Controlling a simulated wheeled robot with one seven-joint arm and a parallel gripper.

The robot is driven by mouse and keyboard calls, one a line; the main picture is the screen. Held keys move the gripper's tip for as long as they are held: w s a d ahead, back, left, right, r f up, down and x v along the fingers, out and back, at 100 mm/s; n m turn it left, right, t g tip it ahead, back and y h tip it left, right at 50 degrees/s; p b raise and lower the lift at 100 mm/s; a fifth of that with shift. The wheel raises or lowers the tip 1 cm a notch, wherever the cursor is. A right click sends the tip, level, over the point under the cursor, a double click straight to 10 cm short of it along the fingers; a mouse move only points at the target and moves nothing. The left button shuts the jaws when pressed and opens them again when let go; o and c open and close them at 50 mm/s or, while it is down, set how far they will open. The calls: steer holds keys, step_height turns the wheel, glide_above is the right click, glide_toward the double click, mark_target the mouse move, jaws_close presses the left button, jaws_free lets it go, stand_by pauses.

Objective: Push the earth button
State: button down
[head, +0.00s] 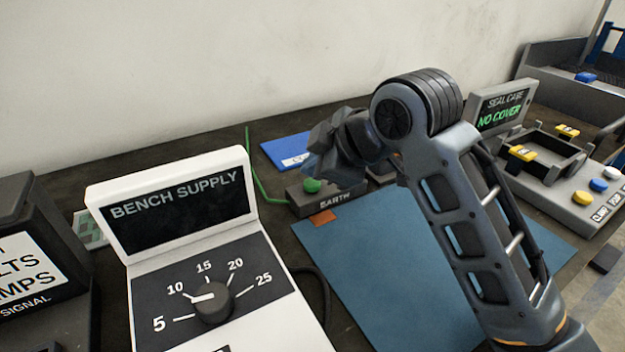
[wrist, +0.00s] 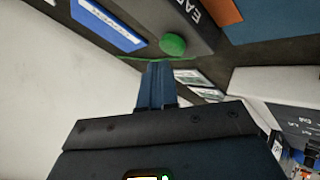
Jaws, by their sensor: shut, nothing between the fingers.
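The earth button is a green round knob (head: 312,186) on a dark box labelled EARTH (head: 336,199), at the centre of the head view.
A white bench supply (head: 200,205) with a dial stands at front left. A green cable runs beside the box.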

mark_target(315, 185)
steer(key=shift+f, duration=0.2)
steer(key=shift+f, duration=0.25)
steer(key=shift+f, duration=0.2)
stand_by(0.6)
steer(key=shift+r+p, duration=0.5)
steer(key=shift+r, duration=0.15)
step_height(315, 185, up, 6)
steer(key=p, duration=0.5)
stand_by(0.3)
steer(key=shift+p, duration=0.3)
